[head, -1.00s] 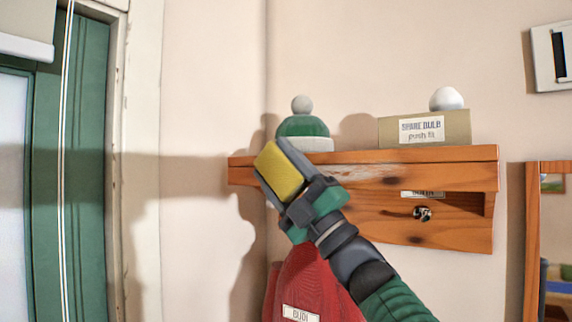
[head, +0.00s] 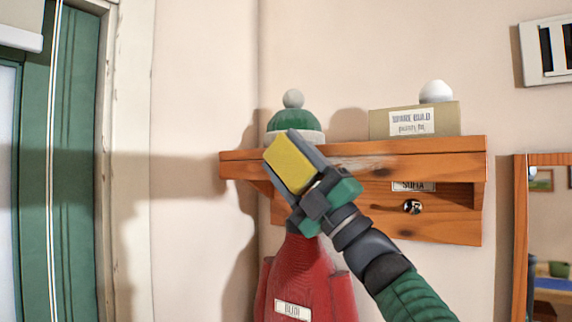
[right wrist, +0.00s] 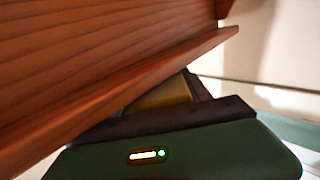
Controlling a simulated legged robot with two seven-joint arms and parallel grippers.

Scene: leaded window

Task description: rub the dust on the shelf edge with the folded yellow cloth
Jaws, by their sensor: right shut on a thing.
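The folded yellow cloth (head: 290,163) is held between the fingers of my right gripper (head: 292,165), which is shut on it. In the head view the cloth is in front of the left part of the wooden shelf (head: 440,146). A pale dust patch (head: 362,163) lies on the shelf's front edge, just right of the gripper. In the right wrist view, the shelf wood (right wrist: 100,60) fills the upper left, and a dim strip of the cloth (right wrist: 165,95) shows by the fingers. I cannot tell whether the cloth touches the edge. My left gripper is not in view.
On the shelf stand a green bobble hat (head: 294,125) and a box (head: 415,120) with a white ball-shaped bulb (head: 436,91). A red coat (head: 300,275) hangs below. A mirror (head: 545,240) is at right, a green door (head: 75,180) at left.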

